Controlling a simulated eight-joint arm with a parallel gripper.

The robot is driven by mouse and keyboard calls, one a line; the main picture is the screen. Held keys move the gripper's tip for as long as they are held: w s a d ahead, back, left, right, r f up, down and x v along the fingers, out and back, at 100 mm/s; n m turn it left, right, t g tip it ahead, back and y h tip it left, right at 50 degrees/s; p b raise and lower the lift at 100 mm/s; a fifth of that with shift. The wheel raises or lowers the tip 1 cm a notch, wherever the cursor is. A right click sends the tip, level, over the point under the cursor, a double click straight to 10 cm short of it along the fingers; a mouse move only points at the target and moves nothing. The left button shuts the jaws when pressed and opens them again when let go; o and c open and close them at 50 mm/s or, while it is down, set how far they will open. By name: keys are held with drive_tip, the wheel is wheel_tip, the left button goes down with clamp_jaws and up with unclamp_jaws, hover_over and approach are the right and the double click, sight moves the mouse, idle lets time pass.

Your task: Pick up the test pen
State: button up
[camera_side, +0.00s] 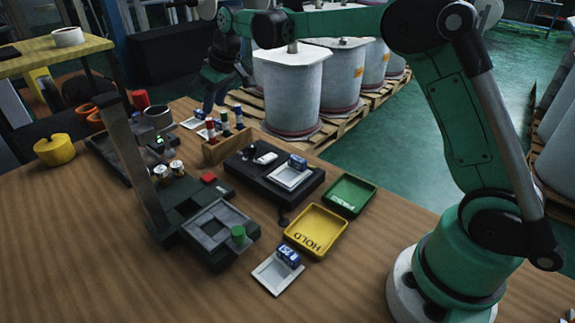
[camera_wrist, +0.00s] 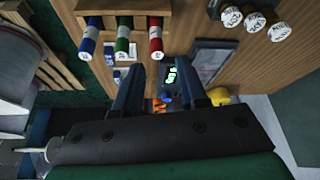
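Three marker-like pens with white labels stand in a wooden rack (camera_side: 228,147). In the wrist view they are a blue pen (camera_wrist: 90,37), a green pen (camera_wrist: 124,35) and a red pen (camera_wrist: 156,36), in rack slots (camera_wrist: 130,8). I cannot tell which is the test pen. My gripper (camera_wrist: 162,80) is open, its two dark fingers apart with nothing gripped between them. In the side view my gripper (camera_side: 213,98) hangs behind and above the rack, apart from the pens. Its fingertips are hard to make out there.
A black pad (camera_side: 262,185) with a small blue-and-white box stands right of the rack. A yellow HOLD tray (camera_side: 316,230) and a green tray (camera_side: 349,194) lie nearer my base. A dark upright stand (camera_side: 140,160) rises on the left.

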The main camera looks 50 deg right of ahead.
sight(210, 119)
drive_tip(key=shift+w+d+f, duration=0.1)
drive_tip(key=shift+w+f, duration=0.5)
drive_tip(key=shift+f, duration=0.1)
drive_tip(key=shift+x, duration=2.75)
drive_tip(key=shift+s, duration=0.1)
clamp_jaws()
